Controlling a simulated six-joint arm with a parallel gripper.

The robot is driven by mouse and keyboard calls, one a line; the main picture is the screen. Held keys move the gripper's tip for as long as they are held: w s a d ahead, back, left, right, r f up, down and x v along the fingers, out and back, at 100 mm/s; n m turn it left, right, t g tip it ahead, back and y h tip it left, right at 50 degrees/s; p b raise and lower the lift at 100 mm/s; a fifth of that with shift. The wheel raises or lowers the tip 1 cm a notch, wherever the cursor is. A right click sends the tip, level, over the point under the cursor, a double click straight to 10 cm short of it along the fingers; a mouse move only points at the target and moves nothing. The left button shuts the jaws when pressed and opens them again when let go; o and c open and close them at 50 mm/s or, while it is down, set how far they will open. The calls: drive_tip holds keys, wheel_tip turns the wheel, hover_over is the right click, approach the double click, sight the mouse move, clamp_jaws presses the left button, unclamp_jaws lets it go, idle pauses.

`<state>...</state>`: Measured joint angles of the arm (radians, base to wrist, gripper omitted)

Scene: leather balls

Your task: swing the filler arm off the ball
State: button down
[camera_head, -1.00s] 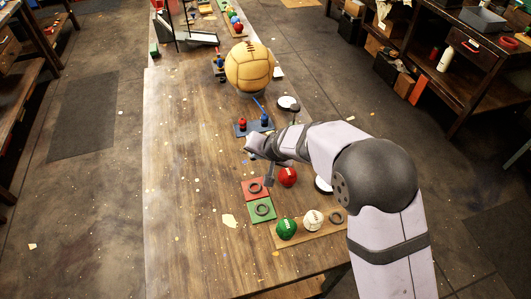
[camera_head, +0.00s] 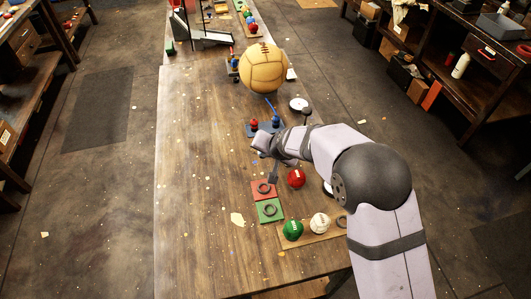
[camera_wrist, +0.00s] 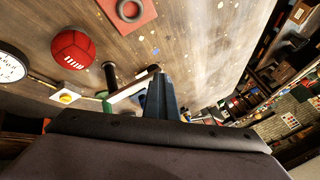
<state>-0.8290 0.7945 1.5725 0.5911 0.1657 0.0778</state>
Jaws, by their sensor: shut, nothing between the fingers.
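A large tan laced ball (camera_head: 263,68) sits on a stand on the long wooden table, beyond my arm in the head view. A dark post (camera_wrist: 109,76) with a pale lever (camera_wrist: 132,87) stands close to my fingers in the wrist view; it may be the filler arm, but I cannot tell for sure. A red laced ball (camera_wrist: 75,55) lies left of that post; it also shows in the head view (camera_head: 296,178). My gripper (camera_wrist: 157,80) is shut and empty, its fingertips by the lever's end. I cannot tell whether they touch it.
A blue base with a red knob (camera_head: 254,125) and a blue post is just beyond my wrist. A green ball (camera_head: 293,230) and a white ball (camera_head: 320,223) lie on a board. The table's left side is clear.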

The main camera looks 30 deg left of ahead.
drive_tip(key=shift+w+b, duration=0.1)
drive_tip(key=shift+b, duration=0.25)
drive_tip(key=s+d+r+b, duration=0.2)
drive_tip(key=s+d+r, duration=0.3)
drive_tip(key=s+r, duration=0.3)
drive_tip(key=shift+d, duration=0.35)
drive_tip(key=shift+w, duration=0.1)
